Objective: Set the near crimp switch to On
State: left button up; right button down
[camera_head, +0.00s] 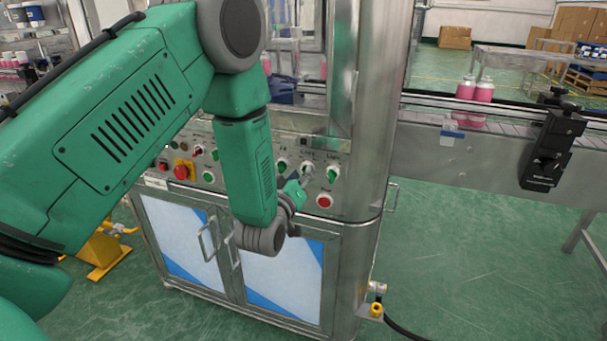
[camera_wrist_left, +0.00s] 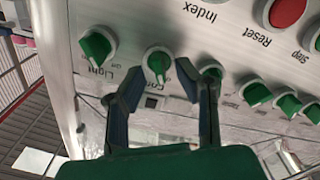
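A steel control panel (camera_head: 318,148) carries several green rotary switches. My left gripper (camera_head: 303,181) is at the panel's right part, partly hidden behind my own wrist. In the left wrist view the panel is upside down. There my left gripper (camera_wrist_left: 158,70) is open, with one finger on each side of a green switch (camera_wrist_left: 157,62). Contact with the switch cannot be told. Its label is partly covered, so I cannot read whether it is the near crimp switch. The switch marked Light (camera_wrist_left: 97,45) is to its left, and another green switch (camera_wrist_left: 211,72) is beside the right finger. My right gripper is not in view.
A red button marked Reset (camera_wrist_left: 287,12) and the Index label (camera_wrist_left: 205,11) are close by in the left wrist view. A conveyor (camera_head: 455,150) with pink bottles (camera_head: 484,92) runs off to the right. The cabinet doors (camera_head: 285,280) are below the panel.

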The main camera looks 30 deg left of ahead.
pick_arm(q)
jog(key=shift+w+a, duration=0.3)
jog(key=shift+w, duration=0.35)
jog(key=shift+d, duration=0.1)
grip_shut()
